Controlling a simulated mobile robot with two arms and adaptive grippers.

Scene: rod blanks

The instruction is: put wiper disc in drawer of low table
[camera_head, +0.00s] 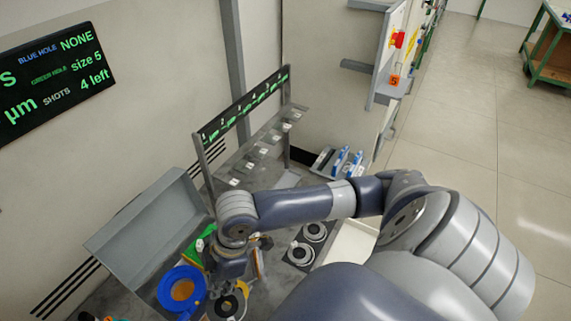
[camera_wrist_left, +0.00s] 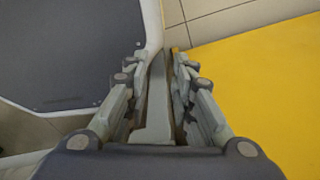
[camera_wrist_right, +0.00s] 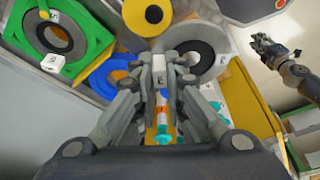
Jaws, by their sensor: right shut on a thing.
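My right gripper (camera_wrist_right: 165,66) is shut with its fingertips at the edge of a grey disc (camera_wrist_right: 221,38) with a black centre, which looks like the wiper disc. The fingers hide part of its rim. In the head view my right gripper (camera_head: 225,270) is low over the cluttered worktop, and its fingertips are hard to see. My left gripper (camera_wrist_left: 161,58) shows in its own wrist view with a narrow space between its fingers. I cannot tell whether it grips anything. I cannot make out a low table's drawer in any view.
A blue ring (camera_head: 167,291), a green frame (camera_wrist_right: 75,67) and a yellow disc (camera_wrist_right: 133,15) crowd the right gripper. A dark plate with two round parts (camera_head: 313,231) lies to the right. Open floor (camera_head: 470,130) lies beyond.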

